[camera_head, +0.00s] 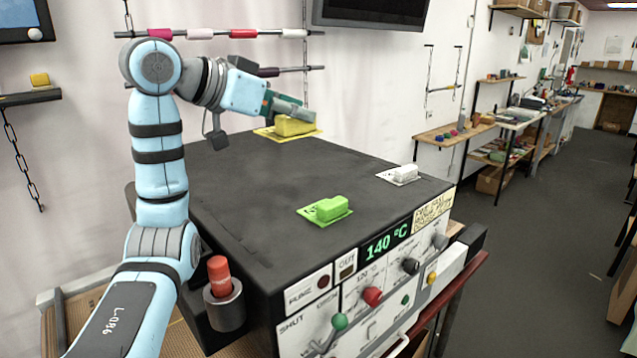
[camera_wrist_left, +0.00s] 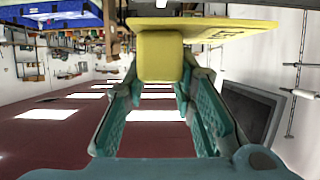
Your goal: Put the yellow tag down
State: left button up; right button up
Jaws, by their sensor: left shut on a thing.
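The yellow tag (camera_head: 296,127) is a block on a thin flat plate, at the far end of the machine's black top (camera_head: 235,195). My left gripper (camera_head: 288,108) reaches it from the left and is shut on the block. In the left wrist view the yellow tag (camera_wrist_left: 160,58) sits between the green fingers of my left gripper (camera_wrist_left: 158,88), its plate beyond the fingertips. I cannot tell whether the plate touches the black top. My right gripper is not in view.
A green tag (camera_head: 328,208) lies near the front of the black top, and a white tag (camera_head: 403,173) near its right edge. A red-capped item stands in a dark holder (camera_head: 224,304) at the front left corner. A rack of rolls (camera_head: 243,33) hangs behind. The middle of the top is clear.

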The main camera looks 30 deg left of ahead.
aim_at(299, 135)
pick_arm(q)
jog(key=f, duration=0.4)
jog(key=shift+w+d+f, duration=0.1)
jog(key=shift+w+d, duration=0.05)
jog(key=shift+w, duration=0.25)
jog(key=f+b, duration=0.2)
jog(key=f, duration=0.3)
jog(key=s+f+b, duration=0.1)
jog(key=f+b, duration=0.1)
jog(key=f, duration=0.3)
jog(key=f+b, duration=0.3)
jog(key=f, duration=0.2)
jog(key=shift+s+f, duration=0.3)
jog(key=shift+f, duration=0.05)
jog(key=shift+s+r, duration=0.25)
jog(key=shift+s, duration=0.1)
jog(key=shift+s+a, duration=0.1)
jog(key=shift+a, duration=0.1)
jog(key=o, duration=0.6)
jog(key=shift+f, duration=0.2)
jog(key=o, duration=0.4)
jog(key=shift+w, duration=0.25)
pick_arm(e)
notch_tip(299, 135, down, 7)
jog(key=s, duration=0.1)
pick_arm(q)
jog(key=shift+r, duration=0.1)
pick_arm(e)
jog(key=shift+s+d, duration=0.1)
